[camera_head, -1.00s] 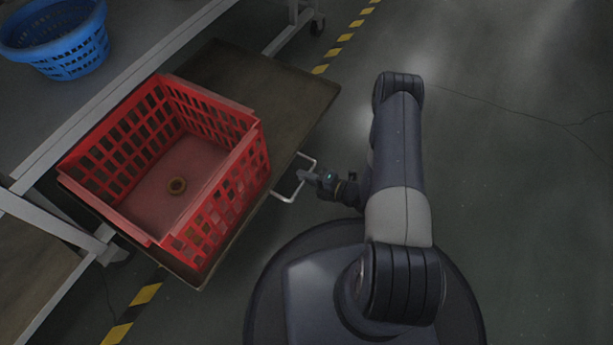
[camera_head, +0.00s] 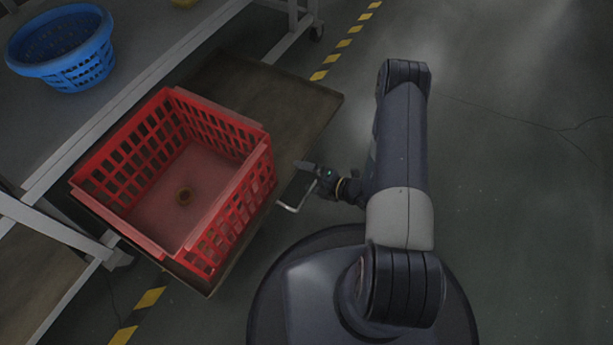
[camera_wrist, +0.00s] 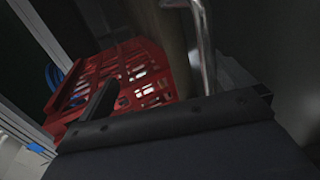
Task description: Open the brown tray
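The brown tray (camera_head: 290,105) is a flat, dark sheet sticking out from the side of the grey workbench. A red perforated crate (camera_head: 225,205) stands on it; it also shows in the wrist view (camera_wrist: 150,70). A metal bar handle (camera_head: 290,208) is on the tray's outer edge. My gripper (camera_head: 300,166) is at the handle's upper end and covers part of it. In the wrist view the handle (camera_wrist: 206,50) rises right of centre, and one dark finger (camera_wrist: 103,100) stands apart to its left. The fingers look spread; contact with the handle cannot be told.
A blue basket (camera_head: 65,50) stands on the workbench at the upper left. A yellow-black floor stripe (camera_head: 345,42) runs past the bench. The floor to the right is clear.

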